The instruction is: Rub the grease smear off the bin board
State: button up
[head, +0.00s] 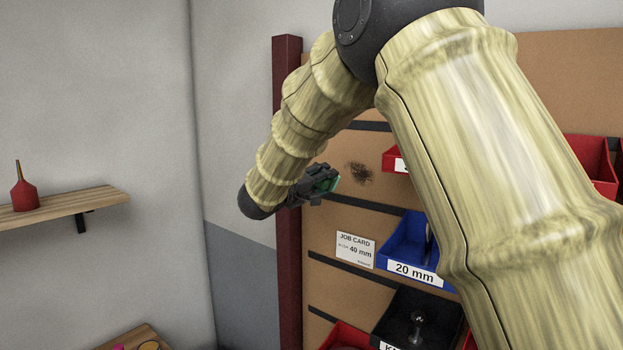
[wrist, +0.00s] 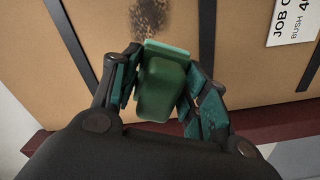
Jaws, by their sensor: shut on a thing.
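The bin board (head: 322,236) is a tan upright panel with dark horizontal rails and a dark red post at its left edge. A dark, speckled grease smear (head: 360,173) is on it, left of a red bin; it also shows at the top of the wrist view (wrist: 149,16). My gripper (head: 327,182) is just left of and slightly below the smear in the head view. It is shut on a green block-shaped pad (wrist: 161,88) with a paler green far edge. The pad appears apart from the smear; whether it touches the board I cannot tell.
A job card (head: 355,250) and a blue 20 mm bin (head: 410,245) are below the smear. A red bin (head: 392,160) is close to its right. The dark red post (head: 288,180) borders the board. A wooden shelf (head: 70,204) with a red oil can (head: 24,193) is at left.

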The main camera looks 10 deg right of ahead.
aim_at(343, 171)
jog(key=shift+s+d+r+b, duration=0.1)
jog(key=shift+d+r+b, duration=0.2)
jog(key=w, duration=0.1)
jog(key=d+b, duration=0.1)
jog(key=w+b, duration=0.1)
jog(key=shift+w+d+f, duration=0.15)
jog(key=shift+w+f, duration=0.1)
jog(key=shift+w, duration=0.05)
jog(key=shift+w+d+r+b, duration=0.15)
jog(key=shift+w+d+b, duration=0.2)
jog(key=shift+d, duration=0.2)
jog(key=shift+w+d+r+b, duration=0.1)
jog(key=shift+w+d+b, duration=0.15)
jog(key=shift+d, duration=0.3)
jog(key=shift+s, duration=0.15)
jog(key=shift+p+x, duration=0.75)
jog(key=shift+x, duration=0.2)
